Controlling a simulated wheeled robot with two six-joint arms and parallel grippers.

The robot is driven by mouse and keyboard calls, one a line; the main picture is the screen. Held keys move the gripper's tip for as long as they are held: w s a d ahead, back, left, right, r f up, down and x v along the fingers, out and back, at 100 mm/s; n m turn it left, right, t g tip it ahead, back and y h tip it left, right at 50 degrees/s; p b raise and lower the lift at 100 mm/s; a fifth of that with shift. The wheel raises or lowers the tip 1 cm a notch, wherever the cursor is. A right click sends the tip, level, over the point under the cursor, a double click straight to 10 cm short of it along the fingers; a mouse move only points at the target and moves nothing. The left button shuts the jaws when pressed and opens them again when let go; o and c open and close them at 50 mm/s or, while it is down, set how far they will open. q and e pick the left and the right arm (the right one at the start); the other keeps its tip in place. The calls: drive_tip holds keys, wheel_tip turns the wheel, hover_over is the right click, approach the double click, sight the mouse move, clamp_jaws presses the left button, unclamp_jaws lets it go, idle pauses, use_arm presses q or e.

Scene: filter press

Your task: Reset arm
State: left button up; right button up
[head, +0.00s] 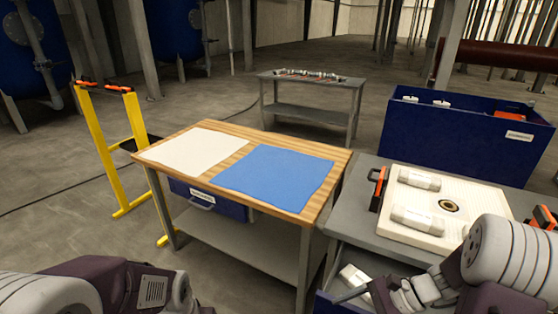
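My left arm comes in at the bottom left of the head view, and its gripper is outside the picture. My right arm reaches in from the bottom right. My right gripper (352,294) is low beside the grey table's front, by a blue-edged open space with a white item (356,277) in it. The gripper is small and partly cut off, so I cannot tell whether it is open or shut, or whether it touches the white item.
A wooden-topped table (322,166) carries a white cloth (195,152) and a blue cloth (276,178). A grey table (362,226) at right holds a cream filter plate (480,196) with two white rolls (418,219). A yellow stand (102,160) is left; a blue bin (460,140) is behind.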

use_arm(q)
wheel_tip(320, 180, down, 4)
drive_tip(key=b, duration=0.4)
use_arm(e)
drive_tip(key=s+a+f+n+g+h, duration=0.1)
drive_tip(key=s+a+f+n+h, duration=0.1)
drive_tip(key=s+n+h, duration=0.3)
drive_tip(key=s+a+f+n+g+h, duration=0.1)
drive_tip(key=s+a+f+n+h, duration=0.15)
drive_tip(key=n, duration=0.45)
drive_tip(key=w+d+f+n+t+h, duration=0.1)
drive_tip(key=w+d+n+t+h, duration=0.15)
drive_tip(key=d, duration=0.25)
use_arm(q)
wheel_tip(320, 180, up, 16)
drive_tip(key=p, duration=1.7)
use_arm(e)
wheel_tip(320, 180, up, 16)
drive_tip(key=w, duration=0.1)
drive_tip(key=shift+w+n+y, duration=0.2)
drive_tip(key=shift+n+y, duration=0.1)
drive_tip(key=shift+n, duration=0.05)
